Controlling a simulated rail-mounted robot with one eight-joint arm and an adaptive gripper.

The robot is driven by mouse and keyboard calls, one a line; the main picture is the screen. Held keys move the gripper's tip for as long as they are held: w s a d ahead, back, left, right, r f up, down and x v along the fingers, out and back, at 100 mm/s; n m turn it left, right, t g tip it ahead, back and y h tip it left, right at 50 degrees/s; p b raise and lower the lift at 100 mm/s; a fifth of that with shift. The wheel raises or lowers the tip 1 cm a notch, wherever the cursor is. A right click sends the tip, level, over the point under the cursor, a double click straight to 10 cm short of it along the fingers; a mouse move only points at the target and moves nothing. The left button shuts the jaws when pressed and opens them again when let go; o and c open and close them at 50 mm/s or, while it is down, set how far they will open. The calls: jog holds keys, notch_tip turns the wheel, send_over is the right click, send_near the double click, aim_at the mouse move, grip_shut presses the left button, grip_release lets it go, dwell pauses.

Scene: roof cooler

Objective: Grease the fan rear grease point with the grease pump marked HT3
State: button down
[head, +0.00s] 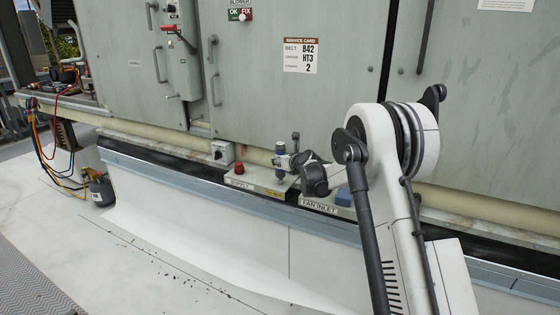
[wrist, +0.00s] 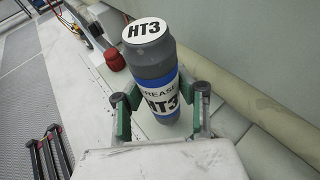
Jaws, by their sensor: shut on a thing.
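The grease pump marked HT3 (wrist: 152,62) is a dark grey cylinder with a white cap label and a blue and white band. My gripper (wrist: 160,104) has its green-edged fingers shut on either side of it. In the head view the pump (head: 280,160) shows as a small blue and grey cylinder beside my gripper (head: 291,163), above the pale tray (head: 262,184). I cannot tell whether its base touches the tray. The service card (head: 300,57) on the cabinet reads belt B42, HT3 and 2. I cannot make out the fan rear grease point in either view.
A red-topped item (head: 239,168) stands on the tray left of the pump; it also shows in the wrist view (wrist: 115,61). A grey box (head: 222,152) and a FAN INLET label (head: 318,206) are nearby. The cabinet doors are shut.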

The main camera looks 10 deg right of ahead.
aim_at(280, 143)
jog(key=shift+r, duration=0.6)
jog(key=shift+r+p, duration=1.75)
jog(key=shift+r, duration=1.65)
